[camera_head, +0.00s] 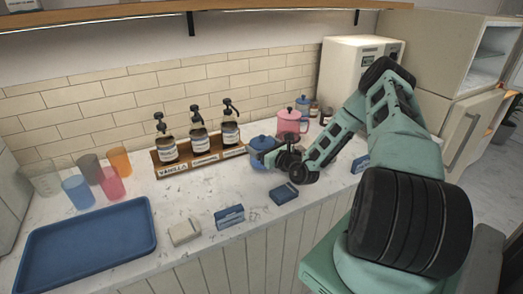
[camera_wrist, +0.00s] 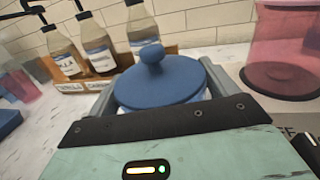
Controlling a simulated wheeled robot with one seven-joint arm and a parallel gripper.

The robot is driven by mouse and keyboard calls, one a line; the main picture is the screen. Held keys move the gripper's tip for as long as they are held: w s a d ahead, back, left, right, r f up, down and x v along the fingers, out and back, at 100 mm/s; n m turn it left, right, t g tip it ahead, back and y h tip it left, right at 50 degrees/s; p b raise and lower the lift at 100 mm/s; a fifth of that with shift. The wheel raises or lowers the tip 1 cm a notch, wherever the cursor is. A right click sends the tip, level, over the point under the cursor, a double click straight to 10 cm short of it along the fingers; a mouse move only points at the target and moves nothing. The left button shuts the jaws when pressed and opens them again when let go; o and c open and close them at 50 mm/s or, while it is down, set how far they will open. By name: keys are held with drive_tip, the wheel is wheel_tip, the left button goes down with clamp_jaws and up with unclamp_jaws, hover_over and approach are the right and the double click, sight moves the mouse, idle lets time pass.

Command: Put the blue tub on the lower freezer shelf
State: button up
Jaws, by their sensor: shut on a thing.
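The blue tub (camera_head: 262,145), with a round knobbed lid, is on the counter beside the bottle rack in the head view. My gripper (camera_head: 272,158) is shut on it. In the wrist view the blue lid with its knob (camera_wrist: 160,82) is between my two fingers, and the tub looks upright; its lower body is mostly hidden. I cannot tell whether it touches the counter. The freezer (camera_head: 490,65) is at the upper right of the head view, with its upper compartment open; its shelves show only in part.
A pink pot (camera_head: 290,122) stands close behind the tub. A wooden rack with several pump bottles (camera_head: 199,140) is to its left. Small boxes (camera_head: 230,216) lie along the front edge. A blue tray (camera_head: 90,245) and cups are further left. A cream machine (camera_head: 345,75) stands behind.

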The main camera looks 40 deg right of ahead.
drive_tip(key=shift+f, duration=1.15)
drive_tip(key=shift+f, duration=0.15)
drive_tip(key=o, duration=1.1)
